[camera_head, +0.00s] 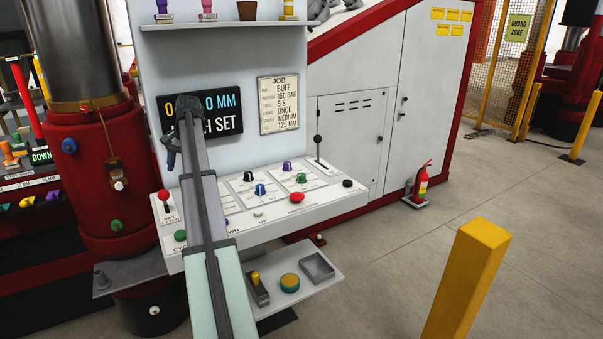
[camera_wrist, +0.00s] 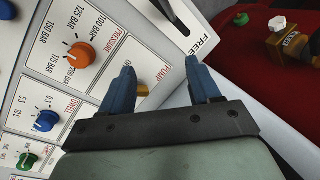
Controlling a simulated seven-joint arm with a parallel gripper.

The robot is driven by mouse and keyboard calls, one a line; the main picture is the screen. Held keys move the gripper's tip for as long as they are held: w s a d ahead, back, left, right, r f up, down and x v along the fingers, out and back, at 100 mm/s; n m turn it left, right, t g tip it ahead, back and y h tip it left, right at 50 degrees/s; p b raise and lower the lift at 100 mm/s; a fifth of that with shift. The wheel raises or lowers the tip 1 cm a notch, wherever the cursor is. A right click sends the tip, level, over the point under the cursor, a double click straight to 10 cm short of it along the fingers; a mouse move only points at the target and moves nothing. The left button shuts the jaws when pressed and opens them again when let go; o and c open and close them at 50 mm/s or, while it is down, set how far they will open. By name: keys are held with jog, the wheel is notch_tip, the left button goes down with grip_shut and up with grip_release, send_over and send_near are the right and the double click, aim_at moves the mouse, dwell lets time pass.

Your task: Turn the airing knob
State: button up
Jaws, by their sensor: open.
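The control panel (camera_head: 330,205) slopes across the middle of the head view, with several coloured knobs on it. A green knob (camera_head: 301,178) stands on its right half, near a blue knob (camera_head: 260,189). In the wrist view a green knob (camera_wrist: 28,160) sits at the lower left, beyond the blue dwell knob (camera_wrist: 47,120) and the orange pressure knob (camera_wrist: 79,56). I cannot read the word airing by any knob. My gripper (camera_wrist: 160,76) is open and empty over the pump end of the panel. Its left finger partly hides a yellow part (camera_wrist: 142,90).
A lever (camera_wrist: 168,15) stands near the word FREE. A red press body (camera_head: 95,190) is left of the panel. A yellow post (camera_head: 465,280) stands at right. My arm hides part of the panel.

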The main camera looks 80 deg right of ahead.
jog(key=s+d+r+m+g+h, duration=0.15)
jog(key=s+d+m, duration=0.35)
jog(key=s+d, duration=1.05)
notch_tip(320, 180, up, 2)
jog(key=m+g, duration=0.2)
jog(key=m, duration=0.3)
send_over(302, 174)
jog(key=shift+t, duration=0.25)
notch_tip(302, 174, down, 13)
jog(key=shift+r, duration=0.1)
jog(key=shift+c, duration=0.3)
jog(key=c, duration=1)
